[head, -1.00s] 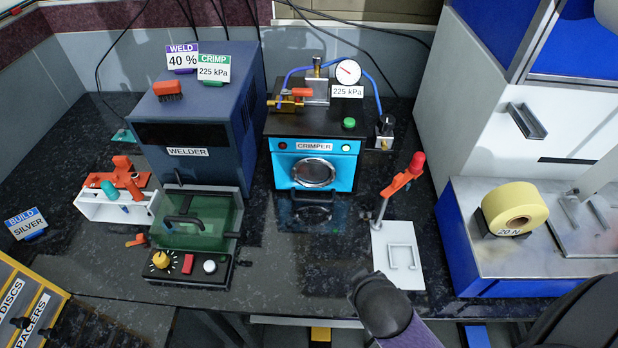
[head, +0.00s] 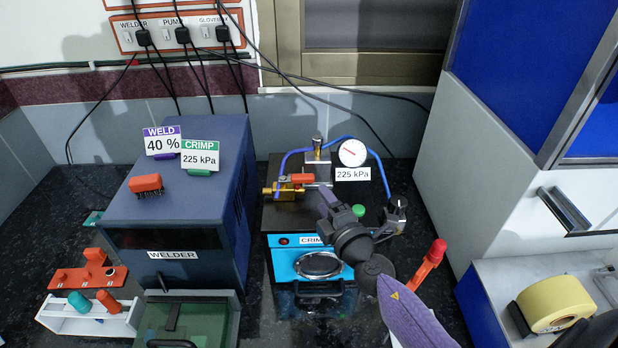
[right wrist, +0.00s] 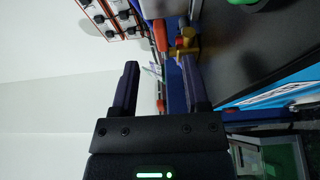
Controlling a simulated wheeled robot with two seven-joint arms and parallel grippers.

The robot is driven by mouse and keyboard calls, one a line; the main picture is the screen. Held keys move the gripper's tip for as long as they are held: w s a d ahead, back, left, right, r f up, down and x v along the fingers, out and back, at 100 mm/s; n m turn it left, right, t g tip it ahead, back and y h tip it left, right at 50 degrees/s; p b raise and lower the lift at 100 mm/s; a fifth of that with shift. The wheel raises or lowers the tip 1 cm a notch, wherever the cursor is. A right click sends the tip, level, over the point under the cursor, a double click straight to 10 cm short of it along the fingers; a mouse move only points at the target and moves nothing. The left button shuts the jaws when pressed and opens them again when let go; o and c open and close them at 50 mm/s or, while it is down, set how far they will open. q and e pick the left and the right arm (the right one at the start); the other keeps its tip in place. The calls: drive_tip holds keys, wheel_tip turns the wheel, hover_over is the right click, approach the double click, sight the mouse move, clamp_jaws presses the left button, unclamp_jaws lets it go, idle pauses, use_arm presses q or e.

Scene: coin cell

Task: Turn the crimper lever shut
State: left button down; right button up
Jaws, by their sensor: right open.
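The crimper (head: 285,262) is a bright blue box with a black top at the middle of the bench. Its short orange-red lever (head: 302,178) sits on a brass valve (head: 283,192) on top and points right, roughly along the valve and pipe. My right gripper (head: 326,201) is over the crimper's top, just right of and nearer than the lever, apart from it. In the right wrist view the gripper (right wrist: 160,66) is open and empty, with the lever (right wrist: 160,34) and brass valve (right wrist: 187,42) beyond the fingers. My left gripper is not in view.
A pressure gauge (head: 352,152) with a blue hose stands behind the gripper, and a green button (head: 359,210) lies beside it. The welder (head: 175,220) stands left. An orange-handled tool with a red tip (head: 432,258) stands at right.

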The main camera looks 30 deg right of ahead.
sight(310, 181)
drive_tip(key=w+b, duration=0.1)
drive_tip(key=w, duration=0.5)
drive_tip(key=shift+w+d, duration=0.15)
drive_tip(key=shift+w, duration=0.05)
drive_tip(key=shift+c, duration=0.3)
clamp_jaws()
